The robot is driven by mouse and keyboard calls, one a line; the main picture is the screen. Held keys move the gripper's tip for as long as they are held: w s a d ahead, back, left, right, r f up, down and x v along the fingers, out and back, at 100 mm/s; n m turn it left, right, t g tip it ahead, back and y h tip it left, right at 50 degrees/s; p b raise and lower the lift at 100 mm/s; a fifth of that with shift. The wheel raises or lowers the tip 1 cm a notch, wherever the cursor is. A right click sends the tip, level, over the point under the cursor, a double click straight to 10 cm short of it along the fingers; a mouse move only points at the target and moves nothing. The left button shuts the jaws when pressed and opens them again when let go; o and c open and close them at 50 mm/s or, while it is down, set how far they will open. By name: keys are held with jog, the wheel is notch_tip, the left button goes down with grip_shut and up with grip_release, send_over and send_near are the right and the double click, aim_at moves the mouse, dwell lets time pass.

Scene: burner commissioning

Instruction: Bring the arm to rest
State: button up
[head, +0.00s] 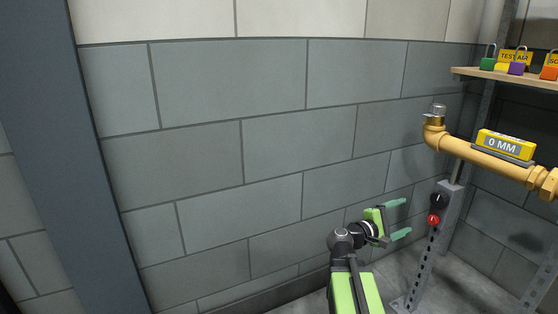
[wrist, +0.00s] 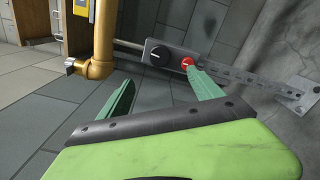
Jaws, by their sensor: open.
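My gripper (head: 398,218) is open and empty, at the lower right of the head view, raised in front of the grey block wall. Its two green fingers point right, towards the upright metal post. In the wrist view the fingers of my gripper (wrist: 160,90) are spread apart with nothing between them. The right finger overlaps the view just below the red knob (wrist: 187,62); whether it touches cannot be told there. In the head view the fingertips appear apart from the red knob (head: 433,219).
A perforated post (head: 424,256) carries a black knob (head: 438,201) and stands right of my gripper. A yellow pipe (head: 480,157) bears a "0 MM" display (head: 505,145). A shelf (head: 510,77) holds several coloured padlocks. A dark column (head: 55,150) stands at left; the space between is clear.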

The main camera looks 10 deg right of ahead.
jog(key=w+a+r+t+y+p, duration=0.1)
jog(key=w+a+p, duration=0.1)
jog(key=a+p, duration=0.15)
jog(key=w+a+r+y+p, duration=0.1)
jog(key=w+a+p, duration=0.1)
jog(key=a, duration=0.3)
jog(key=s+a+f+m+g+y+p, duration=0.1)
jog(key=s+a+f+m+y, duration=0.1)
jog(key=a+f+y, duration=0.5)
jog(key=s+a+f+m+g+y+p, duration=0.2)
jog(key=s+a+f+m+y, duration=0.15)
jog(key=a, duration=0.85)
jog(key=s+a+f+m+g+y+p, duration=0.15)
jog(key=a+f+y, duration=0.3)
jog(key=a, duration=0.45)
notch_tip(320, 180, up, 37)
jog(key=a+m+p, duration=0.1)
jog(key=a+p, duration=0.1)
jog(key=p, duration=3.5)
jog(key=shift+s+y, duration=0.3)
jog(key=shift+s, duration=0.15)
jog(key=shift+a, duration=0.1)
